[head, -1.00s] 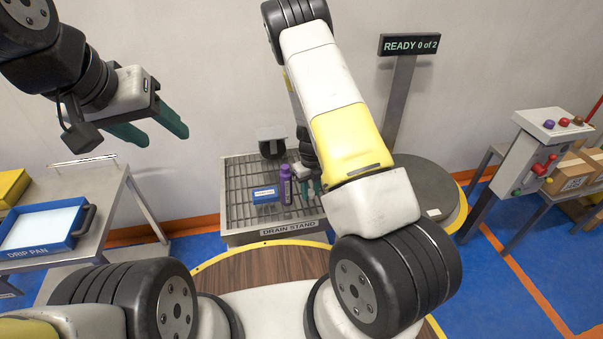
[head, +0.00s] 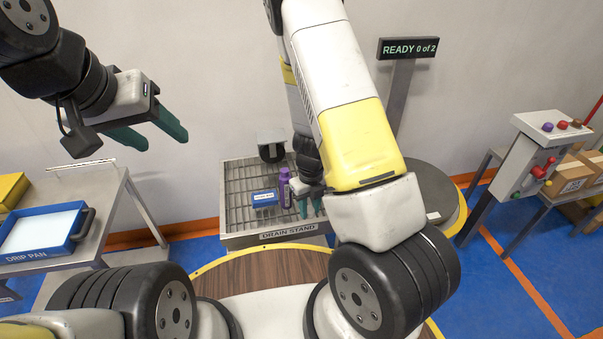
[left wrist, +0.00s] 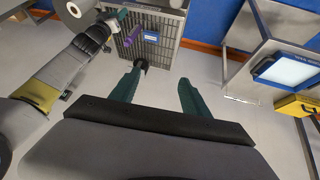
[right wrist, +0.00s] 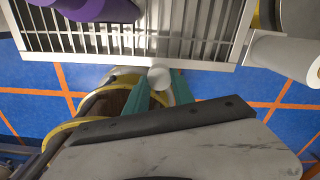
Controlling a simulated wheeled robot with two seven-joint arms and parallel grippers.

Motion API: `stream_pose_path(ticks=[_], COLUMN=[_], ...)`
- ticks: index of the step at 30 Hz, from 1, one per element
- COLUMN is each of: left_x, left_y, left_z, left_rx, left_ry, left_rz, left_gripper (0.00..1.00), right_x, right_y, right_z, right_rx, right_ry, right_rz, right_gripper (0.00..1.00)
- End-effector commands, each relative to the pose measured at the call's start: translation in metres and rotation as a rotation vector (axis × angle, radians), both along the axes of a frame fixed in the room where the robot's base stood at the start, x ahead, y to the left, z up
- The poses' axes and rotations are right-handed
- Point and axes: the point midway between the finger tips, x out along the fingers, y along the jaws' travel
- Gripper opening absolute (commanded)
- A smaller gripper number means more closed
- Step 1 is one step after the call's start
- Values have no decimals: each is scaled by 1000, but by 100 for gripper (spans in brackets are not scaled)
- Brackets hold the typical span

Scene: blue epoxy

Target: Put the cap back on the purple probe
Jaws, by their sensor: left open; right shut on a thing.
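The purple probe (head: 284,184) stands on the drain stand (head: 237,226). My right gripper partly hides it in the head view. It also shows in the left wrist view (left wrist: 132,36), and in the right wrist view the purple body (right wrist: 100,9) is cut off by the top edge. My right gripper (head: 308,206) is beside the probe, near the stand's front edge. In the right wrist view it is shut on a small round whitish piece (right wrist: 160,77), which looks like the cap, held apart from the probe. My left gripper (head: 163,136) is open and empty, high at the left.
A small blue box (head: 265,197) lies on the stand, left of the probe. A blue drip pan (head: 40,228) is on the left table. A sign (head: 408,47) reads "READY 0 of 2". A control box (head: 541,160) is at the right.

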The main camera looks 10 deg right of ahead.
Motion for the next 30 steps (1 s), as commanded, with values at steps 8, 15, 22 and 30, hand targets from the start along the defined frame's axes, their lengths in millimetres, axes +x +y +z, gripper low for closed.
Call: stream_pose_path(ticks=[8,15,22,30], left_x=[0,0,0,17], left_y=[0,0,0,5], left_z=[0,0,0,-6], left_rx=[0,0,0,33], left_ry=[0,0,0,-9], left_rz=[0,0,0,-5], left_gripper=[55,55,55,55], right_x=[-49,-59,-59,-51], right_y=[11,13,13,21], right_z=[5,6,6,8], right_rx=[2,0,0,-2], right_ry=[1,0,0,-3], right_rz=[-2,0,0,59], right_gripper=[0,0,0,0])
